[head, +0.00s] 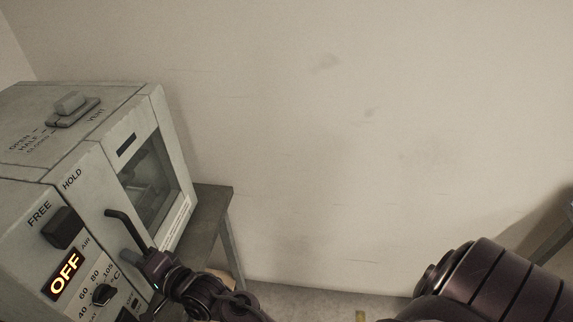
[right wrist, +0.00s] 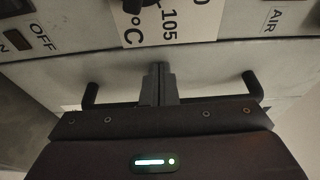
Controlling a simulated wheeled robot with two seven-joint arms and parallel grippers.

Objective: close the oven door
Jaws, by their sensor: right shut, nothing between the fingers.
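The oven (head: 75,150) is a worn grey box at the left of the head view. Its door (head: 112,190) has a dark window (head: 150,180) and looks flush or nearly flush with the body; I cannot tell whether a small gap is left. A black bar handle (head: 122,224) stands out from the front. My right gripper (head: 130,257) is shut and empty, at the oven front just below the visible handle end. In the right wrist view its fingers (right wrist: 159,70) point at the front, between the two handle ends (right wrist: 91,94). Contact is unclear. My left gripper is out of view.
The oven stands on a grey table (head: 212,205). Its front carries a lit OFF display (head: 66,275), a dark knob (head: 103,294) and a FREE/HOLD switch (head: 62,228). A vent slider (head: 73,106) is on top. The wall to the right is bare, with free room before it.

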